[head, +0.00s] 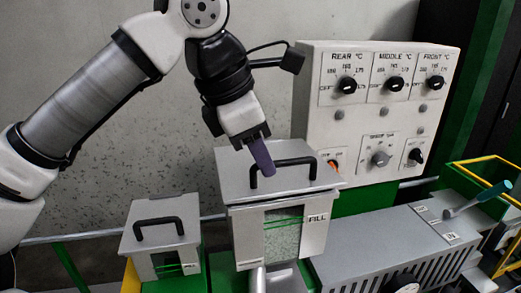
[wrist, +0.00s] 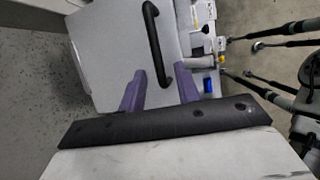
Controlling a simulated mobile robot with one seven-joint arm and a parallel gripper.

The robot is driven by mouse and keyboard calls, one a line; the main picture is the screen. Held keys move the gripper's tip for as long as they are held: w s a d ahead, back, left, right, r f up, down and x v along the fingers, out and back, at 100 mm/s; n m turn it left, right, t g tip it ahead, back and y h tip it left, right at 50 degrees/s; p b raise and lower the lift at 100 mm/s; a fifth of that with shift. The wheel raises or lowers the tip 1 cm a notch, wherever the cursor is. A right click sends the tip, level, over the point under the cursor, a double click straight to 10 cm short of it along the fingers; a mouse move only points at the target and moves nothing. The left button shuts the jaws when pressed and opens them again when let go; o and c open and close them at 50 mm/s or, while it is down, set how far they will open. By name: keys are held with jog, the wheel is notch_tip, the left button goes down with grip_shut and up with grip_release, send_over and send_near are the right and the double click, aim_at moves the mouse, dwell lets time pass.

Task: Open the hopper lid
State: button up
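The larger hopper (head: 283,238) is a grey box with a sight window and a FILL label. Its flat grey lid (head: 235,172) is closed and carries a black bar handle (head: 300,161). My gripper (head: 265,168) is above this lid at the handle's left part, pointing down. In the wrist view, my gripper's two purple fingers (wrist: 160,88) are spread apart with nothing clamped. The handle (wrist: 154,40) extends ahead of them, its near end between them in the picture. The lid (wrist: 115,45) fills the middle. I cannot tell whether the fingertips touch the handle.
A smaller hopper (head: 163,238) with its own black handle stands to the left. A control panel (head: 375,115) with several knobs rises behind on the right. A grey vented housing (head: 395,245) lies right of the larger hopper. A blue-handled tool (head: 480,198) rests at far right.

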jog(key=shift+f, duration=0.1)
grip_shut()
dwell(0.4)
